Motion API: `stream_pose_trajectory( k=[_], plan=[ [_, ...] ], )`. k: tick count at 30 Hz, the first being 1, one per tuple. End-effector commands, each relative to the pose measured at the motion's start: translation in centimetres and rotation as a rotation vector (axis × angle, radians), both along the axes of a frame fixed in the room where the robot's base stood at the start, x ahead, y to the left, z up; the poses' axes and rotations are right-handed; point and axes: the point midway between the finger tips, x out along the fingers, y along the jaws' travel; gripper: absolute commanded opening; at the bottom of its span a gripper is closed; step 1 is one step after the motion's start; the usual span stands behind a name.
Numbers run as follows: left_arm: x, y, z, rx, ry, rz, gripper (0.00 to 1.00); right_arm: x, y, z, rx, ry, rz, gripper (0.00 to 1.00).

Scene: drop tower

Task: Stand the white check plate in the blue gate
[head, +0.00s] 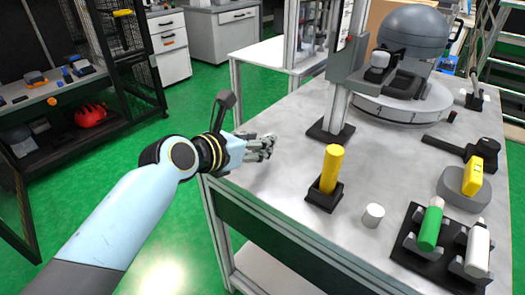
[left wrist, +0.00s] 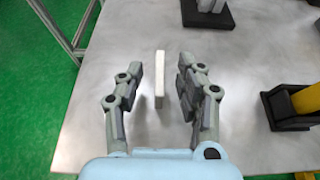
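The white check plate (left wrist: 160,78) shows in the left wrist view as a narrow white slab seen nearly edge-on, on or just above the grey table. My left gripper (left wrist: 157,82) is open, with one finger on each side of the plate and visible gaps between. In the head view my left gripper (head: 264,147) is over the table's left edge, and I cannot make out the plate there. My right gripper is not in view. I see no blue gate in either view.
A yellow cylinder (head: 332,165) stands in a black holder (head: 325,196) right of my left gripper. A post with a black foot (head: 330,132) stands behind. A small white cylinder (head: 373,215) and a black rack (head: 410,241) with green and white cylinders are farther right.

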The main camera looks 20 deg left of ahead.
Motion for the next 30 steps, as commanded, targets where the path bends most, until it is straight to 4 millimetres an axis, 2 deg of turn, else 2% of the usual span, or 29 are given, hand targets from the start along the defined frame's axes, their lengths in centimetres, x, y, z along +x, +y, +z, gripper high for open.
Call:
stream_pose_trajectory(
  k=[7,15,25,30],
  plan=[
    [0.14,-0.05,0.00,0.001,0.000,0.000,0.35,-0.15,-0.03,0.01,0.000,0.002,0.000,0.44],
    [0.12,-0.04,-0.01,0.001,0.000,0.000,0.00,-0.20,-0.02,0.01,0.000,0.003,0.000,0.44],
    [0.12,-0.06,0.06,0.001,0.000,0.000,0.00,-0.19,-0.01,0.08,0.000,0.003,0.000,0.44],
    [0.19,-0.25,0.77,0.000,-0.001,-0.001,0.00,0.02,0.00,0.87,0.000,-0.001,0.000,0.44]
  ],
)
